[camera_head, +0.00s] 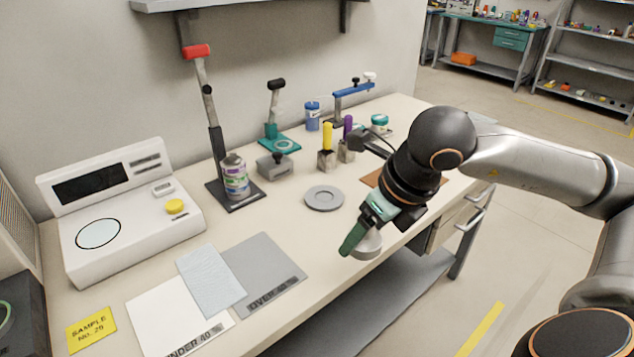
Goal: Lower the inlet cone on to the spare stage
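My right arm comes in from the right, and its gripper (358,238) points down near the front edge of the bench. A pale grey round piece, which looks like the inlet cone (371,246), shows at the green fingertips and appears to be held by them. One finger hides part of it, so its full shape is not visible. A flat grey ringed disc, which looks like the spare stage (323,198), lies on the bench to the left of and behind the gripper, apart from the held piece. My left gripper is not in view.
A white scale (118,215) is at the left, with white and grey mats (262,275) in front. Blocks holding yellow and purple handles (327,158) stand behind the disc.

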